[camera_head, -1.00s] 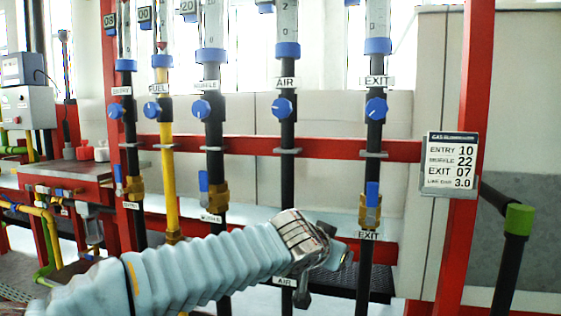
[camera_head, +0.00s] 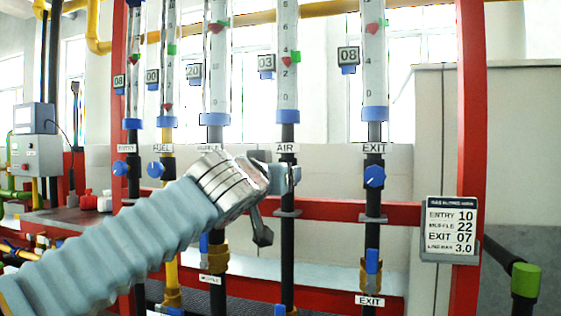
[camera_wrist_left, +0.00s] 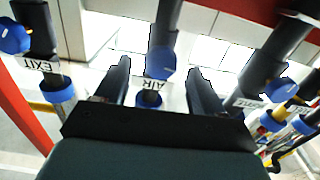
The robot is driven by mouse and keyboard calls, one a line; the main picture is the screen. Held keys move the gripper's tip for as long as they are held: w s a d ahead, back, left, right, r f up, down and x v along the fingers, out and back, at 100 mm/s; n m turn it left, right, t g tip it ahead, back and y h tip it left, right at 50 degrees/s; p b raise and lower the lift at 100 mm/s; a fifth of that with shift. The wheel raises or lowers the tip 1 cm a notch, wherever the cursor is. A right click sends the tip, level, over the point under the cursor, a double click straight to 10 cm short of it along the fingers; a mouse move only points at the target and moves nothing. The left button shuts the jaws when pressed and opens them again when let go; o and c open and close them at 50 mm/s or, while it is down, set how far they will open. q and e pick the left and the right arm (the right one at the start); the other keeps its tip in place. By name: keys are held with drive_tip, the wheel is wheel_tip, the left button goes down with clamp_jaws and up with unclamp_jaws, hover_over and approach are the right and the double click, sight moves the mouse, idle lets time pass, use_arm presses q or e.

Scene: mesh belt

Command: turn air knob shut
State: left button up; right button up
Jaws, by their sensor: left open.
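The AIR label (camera_head: 286,148) sits on a black pipe under the air flow tube (camera_head: 286,60), which holds a red float beside a green marker. My left gripper (camera_head: 288,179) is just below this label and hides the air knob in the head view. In the left wrist view the blue air knob (camera_wrist_left: 161,62) appears between the two open, dark fingers of my left gripper (camera_wrist_left: 159,70). The fingers look apart from it, one on each side. Whether they reach knob depth is unclear. My right gripper is not in view.
The exit knob (camera_head: 374,176) is on the pipe to the right. The entry knob (camera_head: 120,168) and fuel knob (camera_head: 155,169) are to the left. A red crossbar (camera_head: 335,210) runs behind the pipes. A setpoint sign (camera_head: 452,226) hangs on the right post.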

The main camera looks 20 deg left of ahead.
use_arm(q)
drive_tip(key=shift+w+p, duration=0.55)
drive_tip(key=shift+w, duration=1.05)
drive_tip(key=shift+c, duration=0.5)
drive_tip(key=c, duration=1)
